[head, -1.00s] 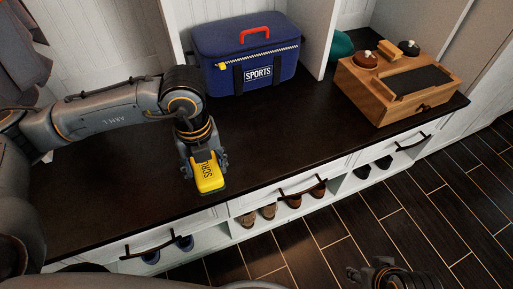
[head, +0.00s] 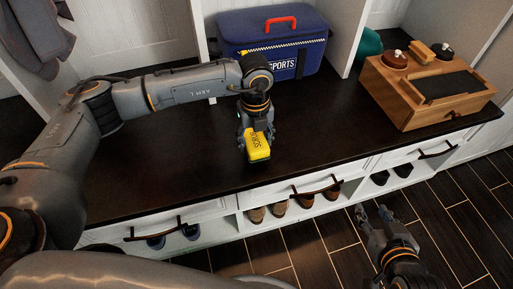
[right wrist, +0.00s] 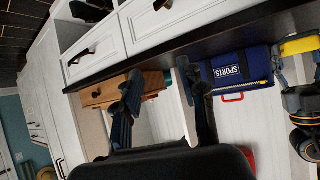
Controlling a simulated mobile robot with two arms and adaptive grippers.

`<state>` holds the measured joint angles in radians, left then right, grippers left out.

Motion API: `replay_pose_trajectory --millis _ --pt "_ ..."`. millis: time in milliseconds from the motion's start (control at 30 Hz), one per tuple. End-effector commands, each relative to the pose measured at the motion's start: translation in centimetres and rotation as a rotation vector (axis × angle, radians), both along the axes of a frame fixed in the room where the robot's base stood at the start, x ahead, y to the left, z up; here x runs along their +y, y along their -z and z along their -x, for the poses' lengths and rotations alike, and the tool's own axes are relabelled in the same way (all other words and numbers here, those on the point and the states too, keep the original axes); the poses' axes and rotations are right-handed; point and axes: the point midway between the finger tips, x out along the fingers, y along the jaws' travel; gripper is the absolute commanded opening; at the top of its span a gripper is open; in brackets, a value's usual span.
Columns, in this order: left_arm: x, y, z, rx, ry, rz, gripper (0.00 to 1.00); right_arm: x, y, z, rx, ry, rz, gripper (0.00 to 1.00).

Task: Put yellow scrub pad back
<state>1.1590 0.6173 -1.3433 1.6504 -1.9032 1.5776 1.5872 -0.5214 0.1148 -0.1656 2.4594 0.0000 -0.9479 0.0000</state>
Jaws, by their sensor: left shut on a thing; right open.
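The yellow scrub pad (head: 258,150) has dark lettering and a dark underside. My left gripper (head: 257,133) is shut on it and points down over the dark bench top, in front of the blue sports bag. I cannot tell whether the pad touches the bench. The pad also shows in the right wrist view (right wrist: 299,46). My right gripper (head: 373,213) is open and empty, in front of the bench above the floor. A wooden shoe-care box (head: 408,110) stands at the bench's right end, with two round-lidded jars, a wooden-backed brush and a dark pad on top.
The blue sports bag (head: 250,32) with a red handle stands at the back of the bench top (head: 170,160). A teal object (head: 368,44) sits behind the wooden box. White dividers rise behind. Shoes (head: 279,207) fill cubbies below. Bench between pad and box is clear.

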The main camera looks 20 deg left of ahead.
Motion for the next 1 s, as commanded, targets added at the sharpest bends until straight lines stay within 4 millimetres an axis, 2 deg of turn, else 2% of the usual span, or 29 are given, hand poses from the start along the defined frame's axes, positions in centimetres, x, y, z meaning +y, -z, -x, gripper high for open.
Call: replay_pose_trajectory --millis 100,200,333,833,867,967,1000 --pt "-0.2 0.9 -0.6 -0.001 -0.001 -0.001 0.26 0.4 -0.8 -0.8 -0.059 -0.004 -0.014 0.41" --pt "-0.1 2.5 -0.5 0.002 -0.001 -0.001 0.26 0.8 -2.0 -1.7 -0.138 -0.010 -0.032 0.41" --pt "-0.1 3.6 -0.5 0.001 0.000 -0.001 0.26 1.2 -3.3 -2.5 -0.211 -0.015 -0.050 0.41" --pt "-0.1 4.0 -0.6 0.000 0.000 0.000 0.26 1.4 -4.1 -2.9 -0.256 -0.018 -0.060 0.41" --pt "-0.1 4.0 -0.5 0.000 0.000 0.000 0.58 1.4 -4.2 -2.9 -0.259 -0.018 -0.061 0.41" --pt "-0.1 3.9 -0.5 0.000 0.000 0.000 0.78 1.4 -4.2 -2.9 -0.258 -0.018 -0.061 0.41" --pt "-0.1 3.9 -0.5 0.000 0.000 0.000 0.78 1.4 -4.2 -2.9 -0.258 -0.018 -0.061 0.41"
